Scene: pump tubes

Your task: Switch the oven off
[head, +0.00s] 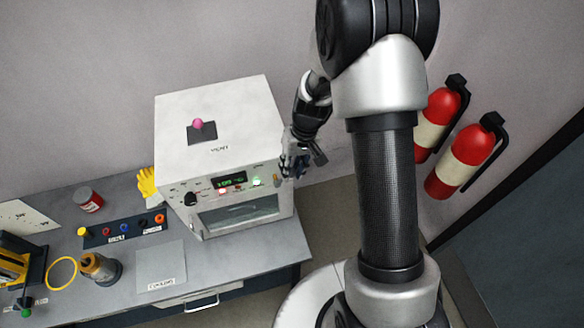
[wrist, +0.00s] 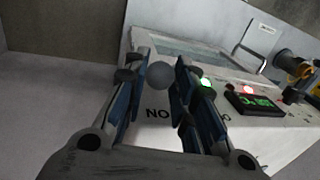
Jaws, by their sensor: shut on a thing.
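The oven (head: 228,115) is a white box on the bench, with a dark glass window low on its front. Its display (head: 229,181) shows lit green digits, and a green lamp (head: 257,182) glows to the right. My gripper (head: 286,168) is at the right end of the front panel. In the wrist view my gripper (wrist: 156,90) has a round grey switch knob (wrist: 160,76) between its fingers. Lettering reading "NO" is on the panel there. The green lamp (wrist: 205,82) and display (wrist: 254,104) also show lit. The knob's stem is hard to see.
A pink-tipped vent lever (head: 198,124) is on the oven's top. A black knob (head: 190,199) is at the panel's left. Red extinguishers (head: 465,158) hang at the right.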

